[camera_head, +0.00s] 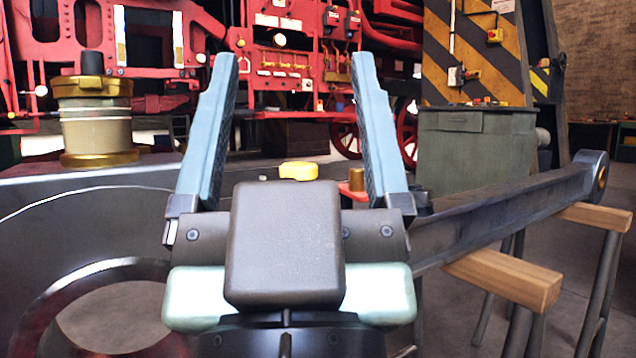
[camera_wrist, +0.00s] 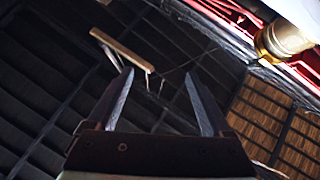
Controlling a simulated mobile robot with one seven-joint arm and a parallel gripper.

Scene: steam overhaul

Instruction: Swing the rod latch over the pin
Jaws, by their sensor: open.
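My gripper (camera_head: 295,65) is open and empty in the middle of the head view, its two blue fingers upright and wide apart. In the wrist view the gripper (camera_wrist: 159,75) shows nothing between its fingers. A long dark steel rod (camera_head: 510,208) runs from behind the gripper to an eye end at right. A yellow piece (camera_head: 298,171), perhaps the latch handle, shows behind the gripper, between the fingers. A small brass pin (camera_head: 357,179) stands on a red part beside the right finger. The gripper body hides what lies below them, so I cannot tell how latch and pin meet.
Wooden-topped trestles (camera_head: 505,277) stand under the rod at right. A large brass and steel journal (camera_head: 96,125) stands at left on a grey metal part; brass (camera_wrist: 283,40) also shows in the wrist view. A green-grey cabinet (camera_head: 470,150) and red machinery fill the back.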

